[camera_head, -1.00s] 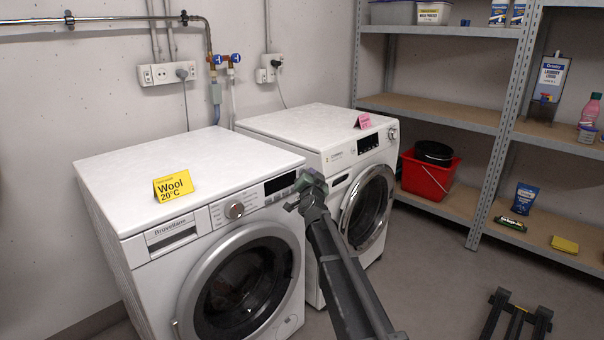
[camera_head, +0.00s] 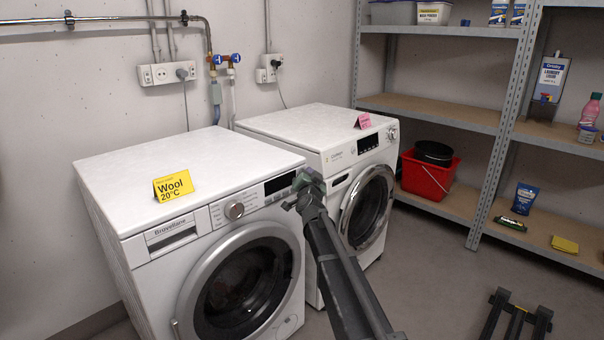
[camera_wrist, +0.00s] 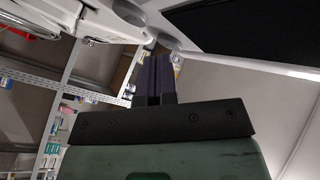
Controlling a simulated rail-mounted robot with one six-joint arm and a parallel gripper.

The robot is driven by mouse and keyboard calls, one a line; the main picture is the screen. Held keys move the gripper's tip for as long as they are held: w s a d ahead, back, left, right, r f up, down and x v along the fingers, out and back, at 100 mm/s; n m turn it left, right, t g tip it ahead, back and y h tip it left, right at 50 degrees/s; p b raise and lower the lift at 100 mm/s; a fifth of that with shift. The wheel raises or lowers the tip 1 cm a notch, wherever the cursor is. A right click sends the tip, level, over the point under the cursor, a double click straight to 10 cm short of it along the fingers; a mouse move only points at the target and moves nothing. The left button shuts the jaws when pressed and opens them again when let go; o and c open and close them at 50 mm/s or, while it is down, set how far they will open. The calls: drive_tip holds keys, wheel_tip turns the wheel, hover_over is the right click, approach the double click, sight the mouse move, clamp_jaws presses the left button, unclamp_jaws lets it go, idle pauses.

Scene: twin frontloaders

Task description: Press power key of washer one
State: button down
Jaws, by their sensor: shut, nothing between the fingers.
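The left front-loader (camera_head: 160,160) is white, with a yellow "Wool 20°C" card (camera_head: 173,185) on top. Its front panel has a round dial (camera_head: 235,210) and a dark display (camera_head: 280,183). I cannot tell from a label which washer is number one. My gripper (camera_head: 303,181) is at the right end of this panel, just right of the display, and hides that part. In the wrist view my gripper (camera_wrist: 160,62) is shut and empty. Its tips are beside a grey rounded part (camera_wrist: 164,40) on the white panel, near the black display (camera_wrist: 245,25); contact cannot be told.
The second front-loader (camera_head: 300,128) stands close on the right, with a pink card (camera_head: 363,121) on top. My arm crosses in front of the gap between them. Shelving (camera_head: 430,113) with a red bucket (camera_head: 425,177) stands further right.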

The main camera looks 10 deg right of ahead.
drive_tip(key=shift+w+a, duration=0.1)
drive_tip(key=shift+w, duration=0.05)
drive_tip(key=shift+s+d, duration=0.4)
drive_tip(key=shift+s, duration=0.1)
drive_tip(key=shift+s+d, duration=0.95)
drive_tip(key=shift+s, duration=0.25)
drive_tip(key=shift+s+d, duration=0.9)
drive_tip(key=shift+s, duration=0.25)
drive_tip(key=shift+s+d, duration=0.35)
drive_tip(key=shift+s, duration=0.05)
drive_tip(key=shift+s, duration=0.1)
drive_tip(key=s+d, duration=0.6)
drive_tip(key=s, duration=0.2)
drive_tip(key=shift+s+d, duration=0.15)
drive_tip(key=shift+d, duration=0.25)
idle(1.2)
